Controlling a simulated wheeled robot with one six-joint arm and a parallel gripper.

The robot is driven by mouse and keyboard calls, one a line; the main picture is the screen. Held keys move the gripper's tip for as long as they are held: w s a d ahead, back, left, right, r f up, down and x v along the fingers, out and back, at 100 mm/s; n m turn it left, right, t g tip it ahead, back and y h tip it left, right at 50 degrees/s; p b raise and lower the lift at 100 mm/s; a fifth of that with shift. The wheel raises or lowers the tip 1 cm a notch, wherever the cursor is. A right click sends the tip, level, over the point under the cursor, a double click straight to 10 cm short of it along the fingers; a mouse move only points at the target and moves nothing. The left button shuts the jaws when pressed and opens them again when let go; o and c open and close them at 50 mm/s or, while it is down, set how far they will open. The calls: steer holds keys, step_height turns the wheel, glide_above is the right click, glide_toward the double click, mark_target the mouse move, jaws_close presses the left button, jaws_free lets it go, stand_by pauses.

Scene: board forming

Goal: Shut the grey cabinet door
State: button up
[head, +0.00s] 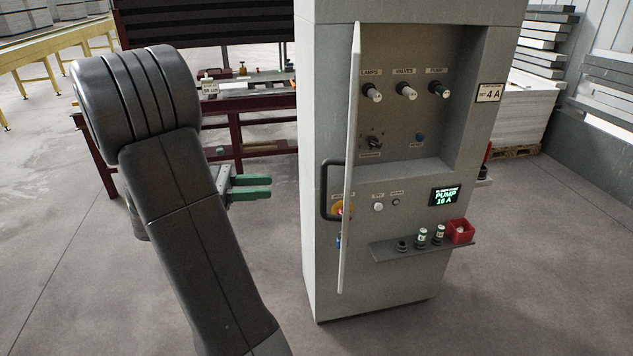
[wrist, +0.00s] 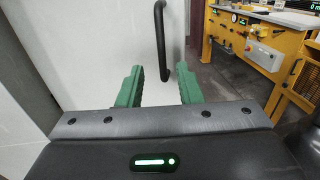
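The grey cabinet (head: 393,305) stands in the middle of the head view. Its door (head: 349,150) is open, swung out toward the camera and seen almost edge-on, with a black bar handle (head: 325,190) on its left face. The cabinet's panel with knobs and a display is exposed. My gripper (head: 270,187) is left of the door, green fingers pointing right toward it, apart from the handle. In the wrist view, my gripper (wrist: 160,87) is open and empty. The door face (wrist: 95,50) and handle (wrist: 162,45) show beyond the fingers.
A small shelf (head: 400,250) juts from the cabinet front, bearing a red box (head: 460,231) and several small cylindrical parts. A dark red workbench (head: 235,105) stands behind my arm. A yellow machine (wrist: 260,45) shows at the wrist view's right. The floor before the cabinet is clear.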

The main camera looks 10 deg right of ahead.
steer(key=shift+d+b, duration=2.5)
steer(key=shift+b, duration=0.75)
steer(key=p, duration=0.2)
glide_above(324, 215)
steer(key=shift+w, duration=0.35)
jaws_close()
